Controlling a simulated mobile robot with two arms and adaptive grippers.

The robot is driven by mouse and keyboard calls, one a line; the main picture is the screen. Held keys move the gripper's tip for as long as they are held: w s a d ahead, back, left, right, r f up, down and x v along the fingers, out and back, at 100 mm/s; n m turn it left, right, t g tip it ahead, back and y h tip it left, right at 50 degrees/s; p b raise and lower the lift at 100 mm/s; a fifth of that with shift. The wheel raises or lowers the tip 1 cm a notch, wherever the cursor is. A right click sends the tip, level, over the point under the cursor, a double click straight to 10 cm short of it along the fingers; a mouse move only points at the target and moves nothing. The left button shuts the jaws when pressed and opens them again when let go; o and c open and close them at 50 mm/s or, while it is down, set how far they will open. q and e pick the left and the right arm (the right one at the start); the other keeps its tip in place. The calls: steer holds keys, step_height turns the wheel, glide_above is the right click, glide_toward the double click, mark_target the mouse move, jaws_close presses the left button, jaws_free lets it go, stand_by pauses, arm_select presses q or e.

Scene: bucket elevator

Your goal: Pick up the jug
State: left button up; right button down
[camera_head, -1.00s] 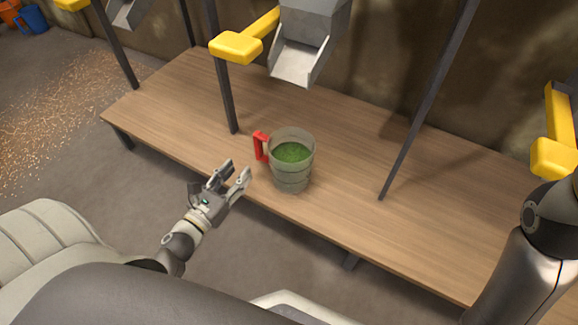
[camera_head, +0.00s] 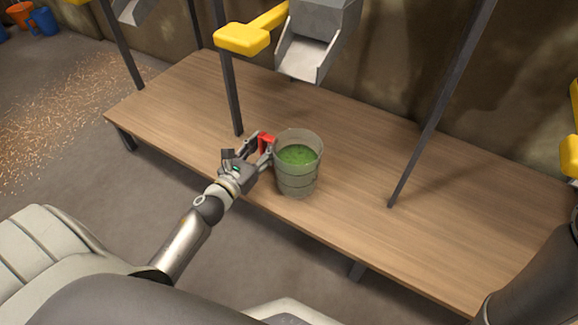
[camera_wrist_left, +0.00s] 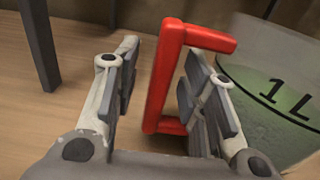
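The jug (camera_head: 298,176) is a clear cup with a red handle (camera_head: 266,143) and green contents, standing upright on the wooden table (camera_head: 400,235). My left gripper (camera_head: 262,148) is at the handle, on the jug's left side. In the left wrist view the gripper (camera_wrist_left: 158,95) is open, with the red handle (camera_wrist_left: 162,75) between its fingers. The right finger sits inside the handle's loop, between the grip bar and the jug wall (camera_wrist_left: 270,110). A gap shows between the left finger and the handle. My right gripper is out of view.
A grey chute (camera_head: 305,55) with a yellow lever (camera_head: 243,38) hangs above and behind the jug. Dark posts (camera_head: 230,95) rise from the table to the left and right (camera_head: 435,115). The table right of the jug is clear.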

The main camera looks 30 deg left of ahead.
arm_select(q)
steer(key=shift+c, duration=0.4)
jaws_close()
steer(key=shift+w+r, duration=0.1)
steer(key=shift+r, duration=0.05)
